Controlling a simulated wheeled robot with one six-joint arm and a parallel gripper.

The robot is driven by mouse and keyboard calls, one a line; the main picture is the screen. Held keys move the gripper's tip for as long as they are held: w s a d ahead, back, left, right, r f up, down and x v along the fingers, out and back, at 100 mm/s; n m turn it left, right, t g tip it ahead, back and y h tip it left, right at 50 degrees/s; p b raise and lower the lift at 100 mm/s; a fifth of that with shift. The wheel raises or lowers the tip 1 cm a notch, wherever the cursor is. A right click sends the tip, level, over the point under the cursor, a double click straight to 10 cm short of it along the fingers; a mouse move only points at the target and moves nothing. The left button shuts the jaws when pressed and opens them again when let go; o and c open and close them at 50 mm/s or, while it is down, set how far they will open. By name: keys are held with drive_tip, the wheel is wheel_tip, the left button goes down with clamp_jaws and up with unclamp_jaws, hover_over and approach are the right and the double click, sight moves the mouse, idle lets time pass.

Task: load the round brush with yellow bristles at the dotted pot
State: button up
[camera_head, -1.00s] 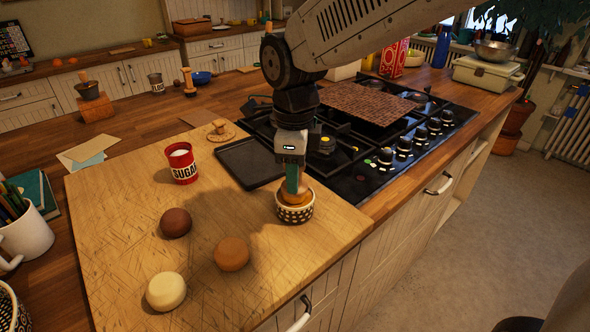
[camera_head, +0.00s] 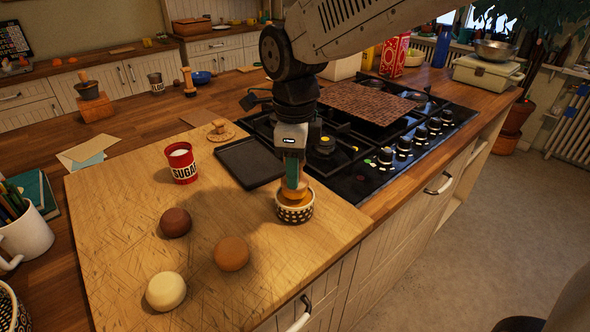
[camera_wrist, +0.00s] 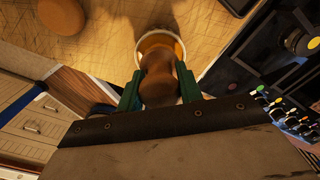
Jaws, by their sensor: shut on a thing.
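My gripper (camera_head: 294,180) points down with its green fingers over the dotted pot. The dotted pot (camera_head: 295,213) is a small black and white patterned bowl near the right edge of the wooden board. In the wrist view, the green fingers are shut on a brown wooden handle, the brush (camera_wrist: 160,80), between them. The brush's lower end is in or just over the pot's pale rim (camera_wrist: 148,36). In the head view an orange-yellow part shows at the pot's mouth below the fingers. The bristles are hidden, so I cannot tell their colour.
A black tray (camera_head: 249,162) and the gas hob (camera_head: 400,150) lie behind the pot.

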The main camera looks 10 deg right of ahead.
drive_tip(key=shift+r, duration=2.85)
